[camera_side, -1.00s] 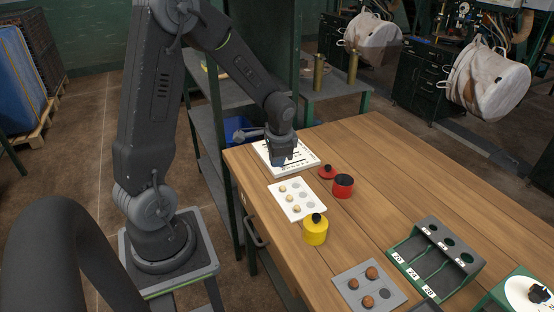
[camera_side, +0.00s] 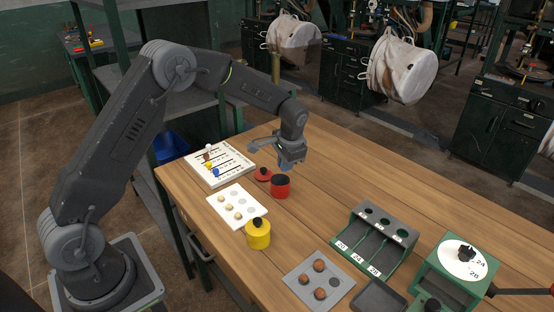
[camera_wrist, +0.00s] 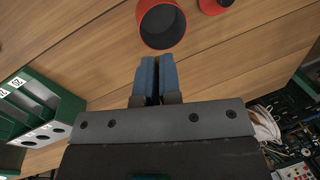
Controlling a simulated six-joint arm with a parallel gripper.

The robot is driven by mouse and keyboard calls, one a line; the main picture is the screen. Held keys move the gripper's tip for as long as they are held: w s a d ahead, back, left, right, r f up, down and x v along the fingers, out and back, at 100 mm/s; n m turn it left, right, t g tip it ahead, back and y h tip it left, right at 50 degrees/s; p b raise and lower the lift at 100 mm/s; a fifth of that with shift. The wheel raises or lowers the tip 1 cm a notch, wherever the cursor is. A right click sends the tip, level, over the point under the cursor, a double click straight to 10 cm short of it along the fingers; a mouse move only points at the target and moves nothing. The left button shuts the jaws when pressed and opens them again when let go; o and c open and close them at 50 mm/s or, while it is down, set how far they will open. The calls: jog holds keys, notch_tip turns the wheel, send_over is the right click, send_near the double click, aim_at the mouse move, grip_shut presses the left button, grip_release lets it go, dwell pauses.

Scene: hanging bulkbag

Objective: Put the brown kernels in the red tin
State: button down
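Brown kernels (camera_side: 319,265) sit in cups of a grey tray (camera_side: 297,272) at the front of the table; one cup is empty. The red tin (camera_side: 280,190) stands open and upright near the table's back left. It also shows in the wrist view (camera_wrist: 162,25), dark inside, with its contents not readable. Its red lid (camera_side: 262,174) with a black knob lies just left of it, and shows in the wrist view (camera_wrist: 211,5). My gripper (camera_side: 285,167) is above and just behind the tin. Its blue fingertips (camera_wrist: 156,62) are together, with nothing seen between them.
A white tray (camera_side: 255,219) holds several pale kernels. A yellow tin (camera_side: 258,235) with a black knob stands in front. A white peg board (camera_side: 231,176) lies at the back left. A green slotted rack (camera_side: 397,248) and a green dial box (camera_side: 450,265) stand right. Bare wood lies behind the rack.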

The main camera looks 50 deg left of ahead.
send_over(284, 195)
jog(key=shift+w+x, duration=0.15)
jog(key=shift+x, duration=1.05)
jog(key=shift+w+x, duration=0.1)
jog(key=shift+x, duration=1.05)
jog(key=shift+d, duration=0.2)
jog(key=c, duration=1.2)
grip_release()
jog(key=shift+c, duration=0.2)
jog(key=v, duration=1.3)
jog(key=shift+r, duration=0.35)
jog(key=shift+d, duration=0.1)
